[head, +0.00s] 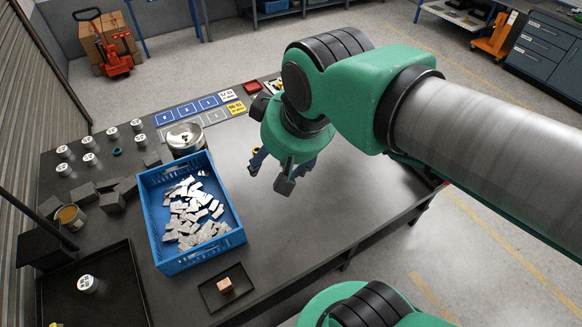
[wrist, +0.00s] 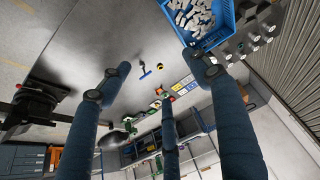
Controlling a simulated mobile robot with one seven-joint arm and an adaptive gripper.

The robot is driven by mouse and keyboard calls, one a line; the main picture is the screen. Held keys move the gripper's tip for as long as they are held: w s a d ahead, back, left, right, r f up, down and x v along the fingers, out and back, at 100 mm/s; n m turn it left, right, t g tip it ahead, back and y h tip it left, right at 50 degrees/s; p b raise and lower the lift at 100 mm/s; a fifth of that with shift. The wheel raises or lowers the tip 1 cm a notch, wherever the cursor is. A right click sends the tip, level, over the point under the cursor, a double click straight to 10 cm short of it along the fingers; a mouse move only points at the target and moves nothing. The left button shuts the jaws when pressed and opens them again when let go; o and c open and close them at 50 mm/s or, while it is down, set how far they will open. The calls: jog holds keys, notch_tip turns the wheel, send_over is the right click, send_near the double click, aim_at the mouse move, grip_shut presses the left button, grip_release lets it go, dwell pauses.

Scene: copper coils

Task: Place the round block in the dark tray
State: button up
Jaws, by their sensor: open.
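Several white round blocks with dark marks on top, one of them (head: 89,159), stand at the back left of the dark table. Another white round block (head: 87,283) stands in the large dark tray (head: 128,290) at the front left. A smaller dark tray (head: 207,289) holds a copper-coloured cube (head: 225,285). My gripper (head: 272,172) is open and empty above the middle of the table, right of the blue crate. In the wrist view its fingers (wrist: 163,82) are spread with nothing between them. White round blocks also show there at the upper right (wrist: 255,38).
A blue crate (head: 205,262) full of pale metal pieces stands between my gripper and the round blocks. A metal bowl (head: 186,138), grey blocks (head: 113,202) and a tin (head: 70,217) are nearby. A dark post rises at the left. The table's right half is clear.

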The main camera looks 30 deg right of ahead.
jog(key=s, duration=0.1)
jog(key=s+d+f, duration=0.1)
jog(key=s, duration=0.1)
jog(key=shift+d+f+m, duration=0.15)
jog(key=shift+d+m, duration=0.1)
jog(key=shift+m, duration=0.15)
notch_tip(320, 180, down, 6)
jog(key=b, duration=0.6)
jog(key=shift+o, duration=0.2)
